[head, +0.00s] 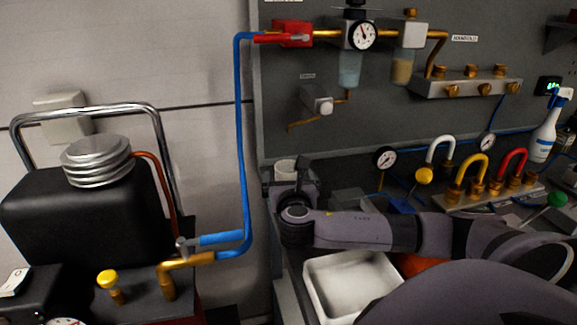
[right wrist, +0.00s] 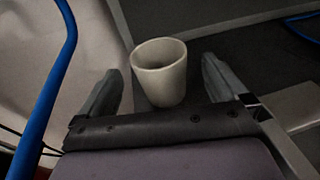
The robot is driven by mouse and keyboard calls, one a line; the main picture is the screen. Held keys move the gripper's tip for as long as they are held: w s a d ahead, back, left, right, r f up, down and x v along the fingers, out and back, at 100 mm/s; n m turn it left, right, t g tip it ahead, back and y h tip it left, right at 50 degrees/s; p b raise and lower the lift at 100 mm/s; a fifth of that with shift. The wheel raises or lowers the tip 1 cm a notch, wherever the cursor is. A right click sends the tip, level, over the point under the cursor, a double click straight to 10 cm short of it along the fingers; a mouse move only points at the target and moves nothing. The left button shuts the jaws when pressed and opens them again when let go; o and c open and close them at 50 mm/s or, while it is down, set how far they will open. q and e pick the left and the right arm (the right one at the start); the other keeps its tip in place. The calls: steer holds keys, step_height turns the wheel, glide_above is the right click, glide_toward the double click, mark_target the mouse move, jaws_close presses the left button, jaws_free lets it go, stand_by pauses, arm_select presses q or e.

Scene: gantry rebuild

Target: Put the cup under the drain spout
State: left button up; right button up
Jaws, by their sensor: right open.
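A white cup (right wrist: 160,75) stands upright on the dark bench surface in the right wrist view. In the head view the cup (head: 285,168) shows only in part, behind my right gripper (head: 291,185). In the right wrist view my right gripper (right wrist: 162,68) is open, one finger on each side of the cup with gaps visible. The cup is empty as far as its inside shows. The drain spout (head: 303,124) is a thin bent brass tube below a small grey valve on the panel, above the cup. My left gripper is not in view.
A white tray (head: 350,285) lies in front of my right arm. A blue hose (head: 241,130) runs down left of the panel to a compressor (head: 75,215). Gauges and coloured hooped fittings (head: 470,175) stand to the right. A spray bottle (head: 546,130) is at far right.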

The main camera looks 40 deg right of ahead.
steer(key=p+v, duration=0.3)
steer(key=v, duration=0.4)
steer(key=shift+w+p, duration=0.1)
steer(key=shift+p, duration=0.2)
steer(key=shift+s+a, duration=0.3)
steer(key=shift+s, duration=0.15)
steer(key=shift+w, duration=0.1)
